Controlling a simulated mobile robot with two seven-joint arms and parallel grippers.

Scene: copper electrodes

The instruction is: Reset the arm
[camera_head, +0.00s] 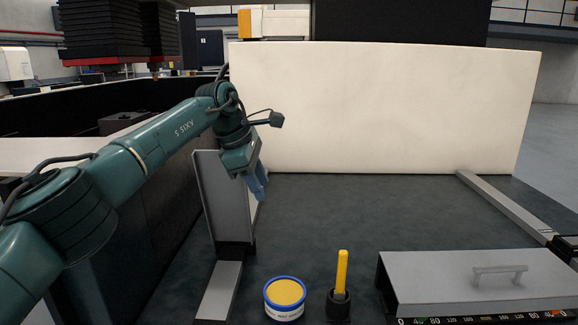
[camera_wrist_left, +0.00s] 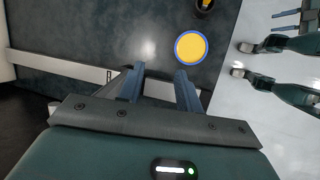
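My left arm reaches in from the left in the head view. Its left gripper (camera_head: 260,188) hangs with blue fingers pointing down, above the dark tabletop beside an upright grey panel (camera_head: 218,205). In the left wrist view the left gripper (camera_wrist_left: 158,87) shows two blue fingers apart with nothing held between them. At the upper right edge of that view, the small blue fingers of my right gripper (camera_wrist_left: 284,21) appear apart and empty. The right gripper is outside the head view.
A blue-rimmed yellow tub (camera_head: 284,298) and a yellow handle (camera_head: 342,272) in a dark holder stand near the front. A grey lid with a handle (camera_head: 440,280) lies at front right. A white panel (camera_head: 390,105) stands at the back. The dark tabletop (camera_head: 370,210) between is clear.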

